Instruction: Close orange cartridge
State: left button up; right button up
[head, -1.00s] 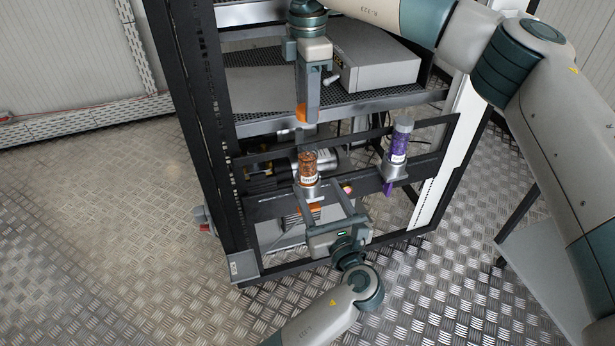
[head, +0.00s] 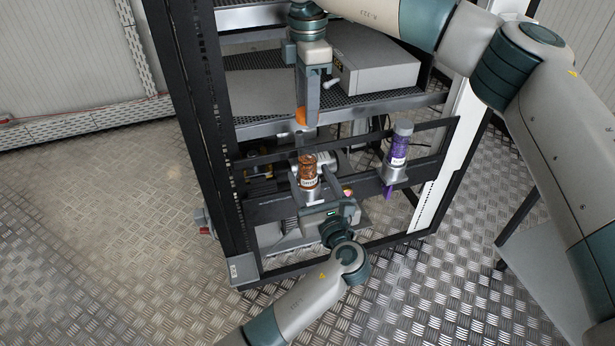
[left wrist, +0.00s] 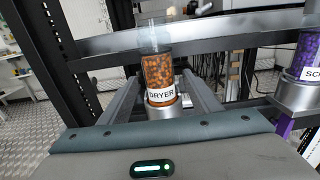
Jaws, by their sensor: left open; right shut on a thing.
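The orange cartridge (head: 309,174) is a clear upright tube of orange beads labelled DRYER, seated in a metal holder on the rack's front rail. It also shows in the left wrist view (left wrist: 158,72), with a clear empty section at its top and no cap seen on it. My left gripper (head: 315,180) is open, with one finger on each side of the cartridge; whether they touch it I cannot tell. My right gripper (head: 306,112) points down above the cartridge, shut on an orange cap (head: 301,117). The cap is apart from the tube.
A purple cartridge (head: 399,149) stands in its own holder to the right; it shows in the left wrist view (left wrist: 306,54). A grey box (head: 376,68) sits on the perforated shelf behind. The black rack post (head: 203,120) borders the left. The floor at left is clear.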

pick_arm(q)
jog(key=shift+x, duration=3.05)
grip_shut()
pick_arm(e)
send_over(308, 144)
jog(key=shift+f, duration=2.5)
